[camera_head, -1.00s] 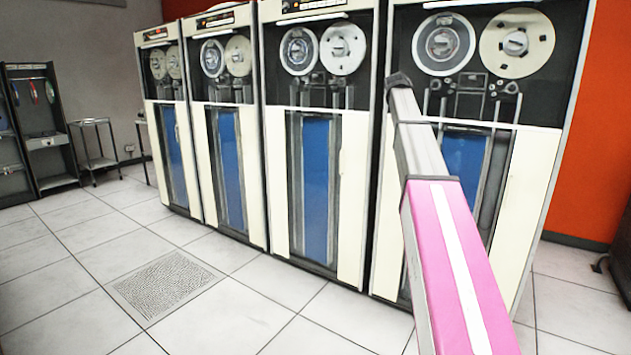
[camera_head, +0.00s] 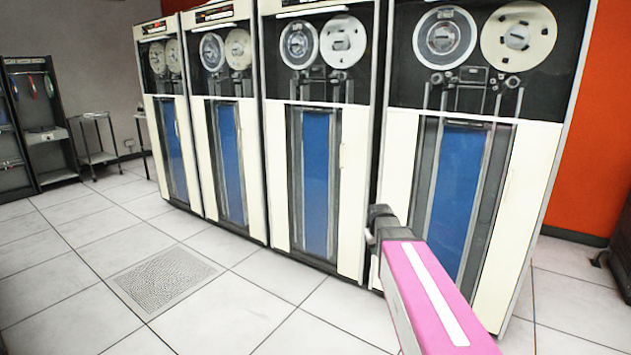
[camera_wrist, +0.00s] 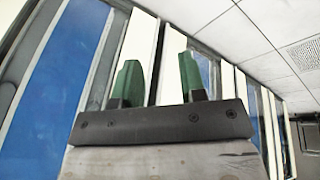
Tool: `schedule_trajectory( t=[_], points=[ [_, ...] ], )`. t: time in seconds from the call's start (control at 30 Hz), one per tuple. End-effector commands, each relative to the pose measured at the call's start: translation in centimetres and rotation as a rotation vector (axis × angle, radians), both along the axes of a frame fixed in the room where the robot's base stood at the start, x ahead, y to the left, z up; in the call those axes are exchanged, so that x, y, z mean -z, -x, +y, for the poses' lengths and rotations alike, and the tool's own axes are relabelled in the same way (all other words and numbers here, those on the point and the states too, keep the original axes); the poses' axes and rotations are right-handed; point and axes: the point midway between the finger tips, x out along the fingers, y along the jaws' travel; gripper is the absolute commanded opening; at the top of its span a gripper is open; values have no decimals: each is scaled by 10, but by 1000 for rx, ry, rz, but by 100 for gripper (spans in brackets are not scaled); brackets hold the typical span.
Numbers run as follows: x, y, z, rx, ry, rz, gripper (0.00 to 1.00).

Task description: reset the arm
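My arm, pink with a white stripe, shows at the lower right of the head view, in front of the rightmost tape cabinet (camera_head: 400,150). Its dark grey end joint is near the cabinet's lower part; my gripper itself is not visible in that view. In the wrist view my gripper (camera_wrist: 160,82) has two green fingers standing clearly apart on a dark bar. Nothing is between them. Behind the fingers are white and blue cabinet fronts.
A row of tall tape cabinets (camera_head: 350,180) with reels and blue panels runs across the room. A small metal cart (camera_head: 97,157) and dark shelving stand at the far left. The tiled floor (camera_head: 80,290) at left is clear, with a floor grate (camera_head: 165,280).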

Motion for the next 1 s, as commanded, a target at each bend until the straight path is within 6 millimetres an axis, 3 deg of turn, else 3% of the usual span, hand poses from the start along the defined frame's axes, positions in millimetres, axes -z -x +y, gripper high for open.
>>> schedule_trajectory(
  t=[0.03, 0.2, 0.4, 0.6, 1.0],
  points=[
    [18, 29, 6, 15, -20, 35, 38],
    [67, 101, 24, 77, -82, 144, 38],
    [102, 166, 38, 137, -133, 244, 38],
    [114, 191, 43, 163, -151, 284, 38],
    [115, 191, 44, 164, -152, 286, 38]
  ],
)
